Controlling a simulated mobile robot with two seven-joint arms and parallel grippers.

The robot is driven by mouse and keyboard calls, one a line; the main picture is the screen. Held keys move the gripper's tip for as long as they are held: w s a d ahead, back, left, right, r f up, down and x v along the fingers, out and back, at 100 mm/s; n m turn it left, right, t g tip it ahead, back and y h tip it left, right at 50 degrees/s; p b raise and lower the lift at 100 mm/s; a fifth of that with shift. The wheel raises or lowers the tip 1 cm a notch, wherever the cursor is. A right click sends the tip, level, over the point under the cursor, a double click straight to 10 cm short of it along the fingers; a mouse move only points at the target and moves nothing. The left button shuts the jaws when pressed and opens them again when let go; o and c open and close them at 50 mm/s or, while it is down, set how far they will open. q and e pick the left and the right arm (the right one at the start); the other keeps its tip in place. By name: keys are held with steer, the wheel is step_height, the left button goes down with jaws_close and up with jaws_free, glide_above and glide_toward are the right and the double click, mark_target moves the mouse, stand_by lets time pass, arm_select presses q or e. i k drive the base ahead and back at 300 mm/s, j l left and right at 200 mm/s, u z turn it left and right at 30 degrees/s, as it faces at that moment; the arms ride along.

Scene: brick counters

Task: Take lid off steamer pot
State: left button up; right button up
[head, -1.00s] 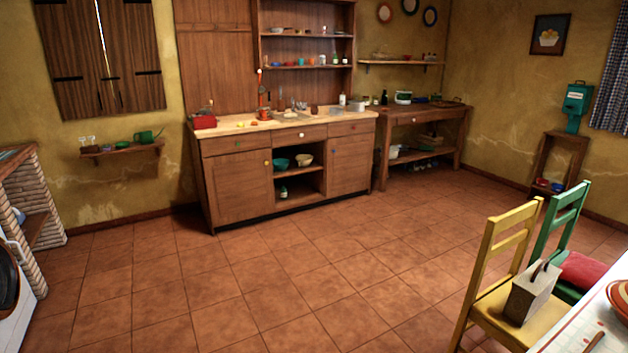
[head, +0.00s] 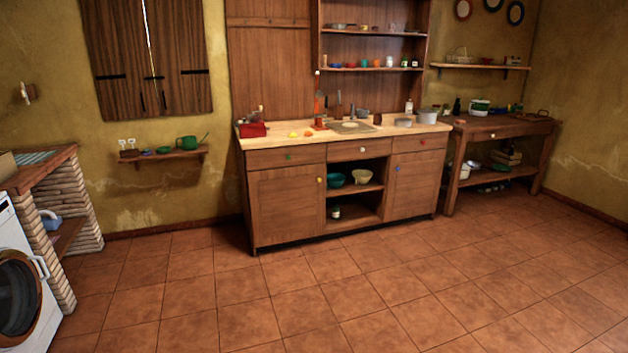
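No pot in view can be surely told as the steamer pot at this distance. A grey pot-like vessel (head: 428,116) stands at the right end of the wooden counter's top, with a lower grey one (head: 403,122) just left of it. A white and green pot-like vessel (head: 480,107) stands on the side table to the right. Whether any of them has a lid on is too small to tell. Neither of my grippers is in view.
The wooden counter (head: 285,192) stands against the back wall, with the side table (head: 507,127) right of it. A washing machine (head: 22,280) and brick counter (head: 85,210) are at the left. The tiled floor (head: 330,300) in front is clear.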

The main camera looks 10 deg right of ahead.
mark_target(427, 110)
steer(key=i+z, duration=0.25)
steer(key=i, duration=0.4)
steer(key=i+j+z, duration=0.2)
steer(key=i, duration=0.4)
steer(key=i+z, duration=0.5)
steer(key=i, duration=0.8)
steer(key=i+z, duration=0.15)
steer(key=i, duration=0.5)
steer(key=i+j+z, duration=0.15)
steer(key=i, duration=0.5)
steer(key=i+l, duration=0.15)
steer(key=i, duration=0.5)
steer(key=i+l+u, duration=0.1)
steer(key=i, duration=0.55)
steer(key=i+l+u, duration=0.2)
steer(key=u, duration=0.2)
steer(key=i+l+u, duration=0.85)
steer(key=l+u, duration=0.25)
